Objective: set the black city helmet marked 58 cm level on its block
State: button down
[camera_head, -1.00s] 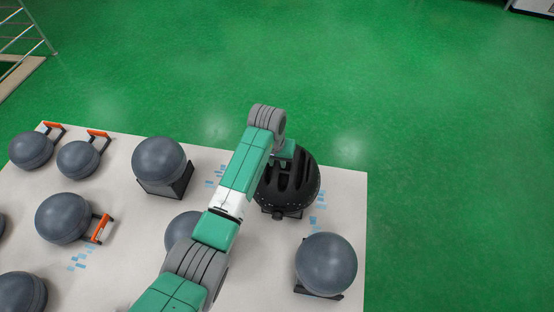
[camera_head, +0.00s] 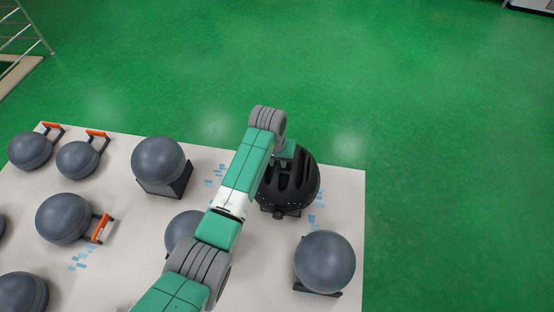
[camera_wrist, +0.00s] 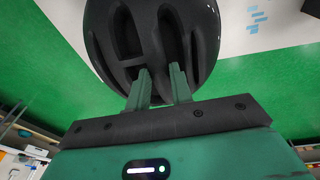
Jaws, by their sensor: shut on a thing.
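The black helmet (camera_head: 293,182) has long vent slots and sits over a dark block at the right back of the white table; it covers most of that block. In the wrist view the helmet (camera_wrist: 205,50) fills the top middle. My gripper (camera_wrist: 160,82) is shut on the helmet, with its two green fingers reaching in at the vent slots. In the head view my arm hides the fingers. The 58 cm mark cannot be read, and I cannot tell whether the helmet is fully level.
Grey round headforms stand on the white table (camera_head: 240,280): one on a block (camera_head: 160,163) left of my arm, one (camera_head: 325,262) at front right, one partly behind my arm. Several at the left have orange-handled parts (camera_head: 101,229). Green floor lies beyond.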

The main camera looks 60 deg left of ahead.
jog(key=shift+f, duration=0.45)
jog(key=c, duration=1.1)
grip_release()
jog(key=shift+c, duration=0.2)
jog(key=c, duration=0.4)
jog(key=shift+r+p, duration=0.9)
jog(key=shift+r, duration=0.2)
